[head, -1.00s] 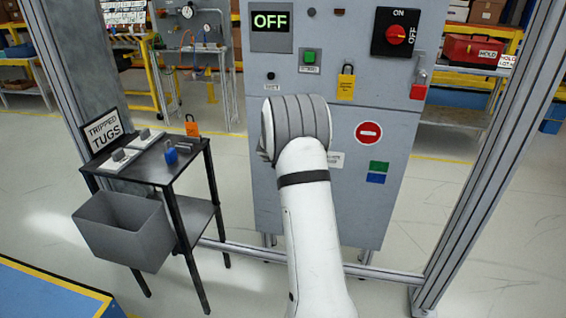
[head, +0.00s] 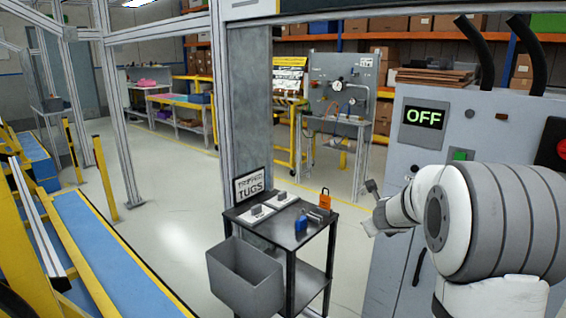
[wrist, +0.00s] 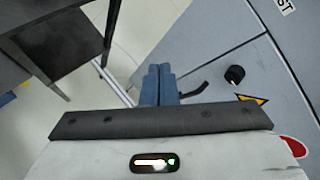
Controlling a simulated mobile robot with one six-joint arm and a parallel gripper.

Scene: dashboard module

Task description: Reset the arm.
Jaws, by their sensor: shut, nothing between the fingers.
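My gripper (wrist: 159,72) shows in the wrist view as two blue-grey fingers pressed together, with nothing between them. In the head view my arm bulks large at the right, in front of the grey cabinet (head: 398,130). Its small far end points left, a little above and to the right of the black side table (head: 322,232). The gripper looks clear of both. In the wrist view the cabinet face (wrist: 225,55) lies to the right of the fingers and the dark table (wrist: 72,45) to the upper left.
The cabinet display (head: 423,117) reads OFF. The side table carries a TUGS sign (head: 250,185), a blue padlock (head: 301,222) and an orange padlock (head: 325,199). A grey bin (head: 244,277) hangs at its front. A blue conveyor (head: 105,250) is at left; open floor (head: 185,225) lies between.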

